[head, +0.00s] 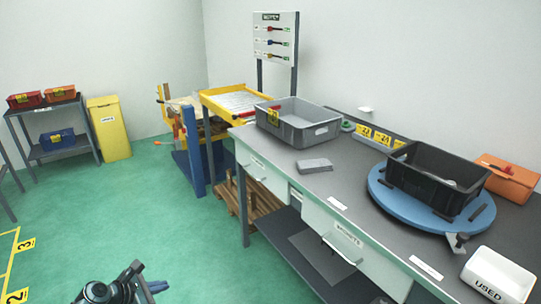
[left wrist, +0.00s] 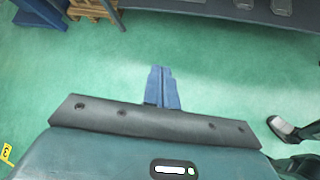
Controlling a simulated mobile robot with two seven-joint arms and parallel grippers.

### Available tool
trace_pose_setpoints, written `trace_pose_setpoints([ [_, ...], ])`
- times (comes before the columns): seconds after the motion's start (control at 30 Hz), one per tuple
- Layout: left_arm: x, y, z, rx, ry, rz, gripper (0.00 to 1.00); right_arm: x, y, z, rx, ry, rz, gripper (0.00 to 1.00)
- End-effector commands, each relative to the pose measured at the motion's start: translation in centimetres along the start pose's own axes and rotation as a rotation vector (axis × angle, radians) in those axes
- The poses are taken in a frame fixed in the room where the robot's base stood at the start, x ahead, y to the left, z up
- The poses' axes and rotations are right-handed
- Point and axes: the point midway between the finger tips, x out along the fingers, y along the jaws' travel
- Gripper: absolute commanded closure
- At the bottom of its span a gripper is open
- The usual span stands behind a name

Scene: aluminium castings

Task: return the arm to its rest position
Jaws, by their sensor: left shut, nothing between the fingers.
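My left gripper (head: 157,287) shows at the bottom edge of the head view, low in front of the workbench and over the green floor. In the left wrist view its two blue fingers (left wrist: 162,78) lie side by side, shut, with nothing between them. The gripper is apart from the bench and touches nothing that I can see.
The grey workbench (head: 310,182) fills the right side, carrying a grey crate (head: 297,132), a black crate (head: 425,190) on a blue turntable (head: 385,198) and a white "USED" bin (head: 497,275). A shelf (head: 45,110) and yellow bin (head: 109,130) stand far left. Floor between is clear.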

Motion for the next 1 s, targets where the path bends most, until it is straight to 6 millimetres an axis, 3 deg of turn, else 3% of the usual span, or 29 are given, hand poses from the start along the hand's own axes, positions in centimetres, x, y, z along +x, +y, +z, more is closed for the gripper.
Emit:
trace_pose_setpoints([
  [0.03, -1.5, 1.6, -1.5, 0.018, 0.034, 0.019, 1.0, 0.0, 0.0, 0.0, 0.0, 0.0, -0.001, 0.24],
  [0.2, -5.6, 5.8, -4.9, 0.063, 0.121, 0.07, 1.0, 0.0, -0.1, 0.0, 0.001, 0.0, -0.003, 0.24],
  [0.27, -7.1, 7.2, -6.0, 0.078, 0.15, 0.086, 1.0, 0.0, -0.2, 0.0, 0.001, -0.001, -0.003, 0.24],
  [0.3, -7.4, 6.7, -6.6, 0.124, 0.172, 0.079, 1.0, 0.0, -0.2, 0.1, 0.001, -0.001, -0.004, 0.24],
  [0.5, -7.1, 0.0, -8.7, 0.684, 0.29, -0.014, 1.0, -0.1, -0.3, 0.3, 0.004, -0.006, -0.005, 0.24],
  [0.67, -7.9, -6.1, -9.1, 1.214, 0.341, -0.106, 1.0, -0.2, -0.4, 0.6, 0.006, -0.013, -0.006, 0.24],
  [0.8, -9.4, -12.1, -7.8, 1.757, 0.337, -0.176, 1.0, -0.3, -0.4, 0.7, 0.007, -0.014, -0.006, 0.24],
  [1.0, -12.2, -18.8, -4.1, 2.385, 0.293, -0.195, 1.0, -0.2, -0.4, 0.7, 0.006, -0.014, -0.006, 0.24],
])
